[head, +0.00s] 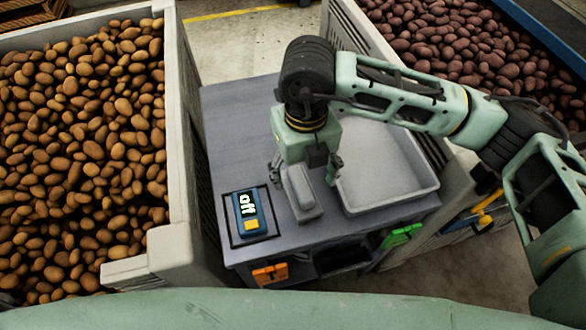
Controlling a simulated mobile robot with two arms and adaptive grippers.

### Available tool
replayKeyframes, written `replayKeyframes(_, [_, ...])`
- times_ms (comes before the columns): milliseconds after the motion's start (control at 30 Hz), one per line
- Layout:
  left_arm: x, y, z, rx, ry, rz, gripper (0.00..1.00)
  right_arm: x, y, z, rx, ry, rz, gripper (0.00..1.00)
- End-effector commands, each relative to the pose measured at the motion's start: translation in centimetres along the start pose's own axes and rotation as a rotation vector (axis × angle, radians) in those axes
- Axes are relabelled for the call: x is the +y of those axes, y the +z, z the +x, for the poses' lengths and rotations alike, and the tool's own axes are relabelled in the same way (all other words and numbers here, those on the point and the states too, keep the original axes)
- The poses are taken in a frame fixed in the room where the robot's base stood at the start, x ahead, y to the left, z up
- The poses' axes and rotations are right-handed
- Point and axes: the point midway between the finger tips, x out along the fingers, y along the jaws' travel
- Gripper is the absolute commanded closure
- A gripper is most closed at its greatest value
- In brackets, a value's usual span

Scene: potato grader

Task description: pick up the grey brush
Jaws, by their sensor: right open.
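The grey brush (301,190) lies on the grey worktop between a blue device and a pale tray. My right gripper (305,172) points down over the brush. Its fingers are open, one to the left and one to the right of the brush's upper part. I cannot tell whether they touch it. The gripper body hides the brush's far end. My left gripper is not in view.
The blue device (250,212) with a lit display sits on a dark mat at left. The empty pale tray (385,180) is close at right. Potato crates (182,120) stand on both sides. Bare worktop (230,120) lies behind.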

Motion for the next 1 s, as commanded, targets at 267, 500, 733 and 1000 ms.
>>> replayKeyframes(267, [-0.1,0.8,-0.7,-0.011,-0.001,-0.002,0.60,-0.3,0.1,2.3,0.002,-0.011,0.006,0.31])
replayKeyframes(500, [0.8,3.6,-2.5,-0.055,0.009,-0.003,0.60,-0.2,0.6,5.3,0.003,-0.010,0.005,0.31])
replayKeyframes(733, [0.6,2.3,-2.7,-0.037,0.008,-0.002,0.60,-0.1,0.7,7.7,0.001,-0.009,0.003,0.31])
replayKeyframes(1000, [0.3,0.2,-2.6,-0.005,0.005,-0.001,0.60,-0.1,0.7,7.8,-0.001,-0.008,0.002,0.36])
